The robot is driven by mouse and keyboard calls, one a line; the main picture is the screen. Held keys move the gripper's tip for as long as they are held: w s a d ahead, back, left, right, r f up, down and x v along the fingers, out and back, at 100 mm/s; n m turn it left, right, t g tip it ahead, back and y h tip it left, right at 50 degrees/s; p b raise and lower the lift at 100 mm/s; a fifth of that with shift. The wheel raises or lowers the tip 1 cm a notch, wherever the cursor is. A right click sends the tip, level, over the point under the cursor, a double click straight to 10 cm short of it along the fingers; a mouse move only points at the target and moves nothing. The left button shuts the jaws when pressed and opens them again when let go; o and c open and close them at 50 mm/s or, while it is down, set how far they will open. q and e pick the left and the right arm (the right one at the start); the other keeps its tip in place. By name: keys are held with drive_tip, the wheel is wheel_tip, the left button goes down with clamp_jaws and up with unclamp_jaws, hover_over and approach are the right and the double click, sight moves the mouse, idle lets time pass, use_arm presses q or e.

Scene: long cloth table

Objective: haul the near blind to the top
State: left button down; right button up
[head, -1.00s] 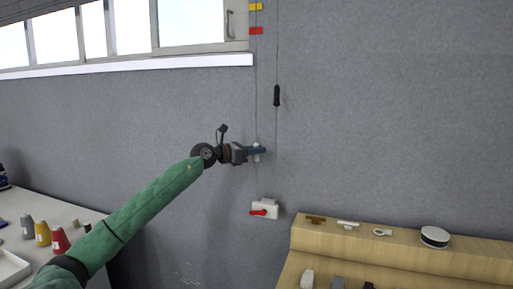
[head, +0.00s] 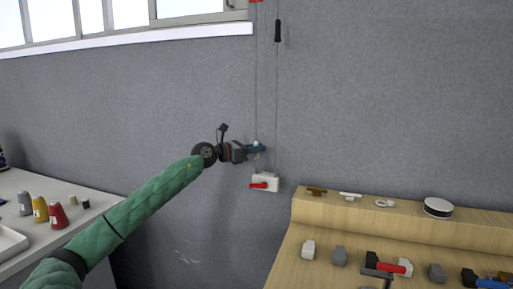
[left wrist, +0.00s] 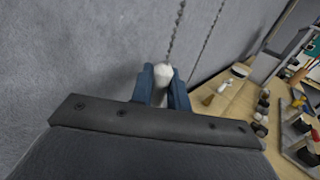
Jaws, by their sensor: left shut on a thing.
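A white pull (head: 256,143) hangs on a thin cord against the grey wall. My left gripper (head: 262,149), with blue fingers, is shut on it. In the left wrist view the white pull (left wrist: 162,72) stands between the two blue fingers (left wrist: 162,90), with a beaded cord rising above it. A second cord beside it carries a black pull (head: 278,31), higher up. A white box with a red lever (head: 265,182) is on the wall just below my gripper. The window (head: 125,12) shows at the upper left; I cannot make out a blind. My right gripper is not in view.
A wooden bench (head: 318,220) stands at lower right with several small fittings and a round black-and-white disc (head: 437,207). A white table (head: 90,197) at left holds coloured cones (head: 57,215). The wall around the cords is clear.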

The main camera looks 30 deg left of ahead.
use_arm(q)
drive_tip(key=shift+d+f, duration=0.2)
drive_tip(key=shift+f, duration=0.4)
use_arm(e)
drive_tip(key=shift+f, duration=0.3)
use_arm(q)
drive_tip(key=c, duration=1.7)
unclamp_jaws()
drive_tip(key=shift+a+r, duration=0.15)
drive_tip(key=shift+a, duration=0.05)
drive_tip(key=shift+r, duration=0.1)
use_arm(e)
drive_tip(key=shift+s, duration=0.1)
use_arm(q)
drive_tip(key=shift+s, duration=0.1)
